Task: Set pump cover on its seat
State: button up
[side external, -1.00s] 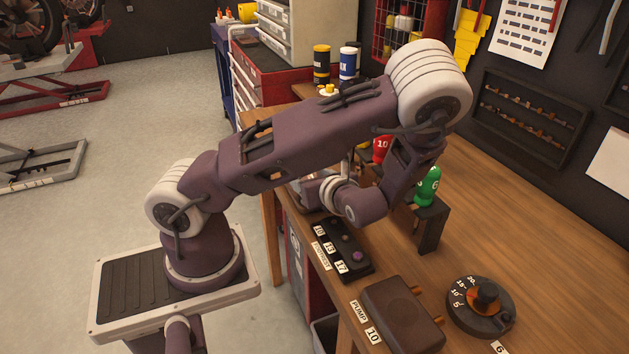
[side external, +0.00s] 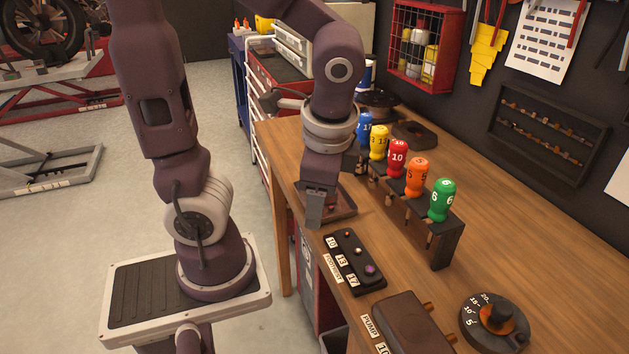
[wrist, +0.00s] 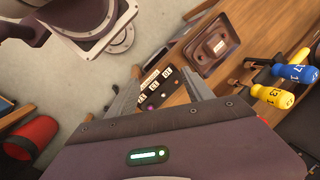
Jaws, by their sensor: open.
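My gripper (side external: 314,212) points down near the bench's front edge, beside a shallow dark tray (side external: 345,203). In the wrist view my gripper (wrist: 163,72) is open and empty, its two fingers wide apart. The tray (wrist: 228,47) has a raised rim and a smaller dark piece (wrist: 214,46) in it; I cannot tell if this piece is the pump cover. A dark block (side external: 412,322) with orange pins stands by a PUMP label at the front of the bench. A dark piece with a recess (side external: 415,134) lies at the back; its role is unclear.
A dark strip (side external: 352,262) with numbered labels and small bolts lies in front of the gripper. A rack holds several coloured numbered drivers (side external: 397,158) to the right. A round dial (side external: 494,318) sits at the front right. The bench's right side is mostly clear.

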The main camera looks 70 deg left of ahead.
jog(key=s+d+r+n+t+h, duration=0.2)
jog(key=d+r+n+t+h, duration=0.1)
jog(key=d+r+n+t, duration=0.1)
notch_tip(320, 180, up, 3)
jog(key=shift+s+d+f+n+t, duration=0.2)
jog(key=shift+s+n+t, duration=0.2)
jog(key=shift+n+t, duration=0.4)
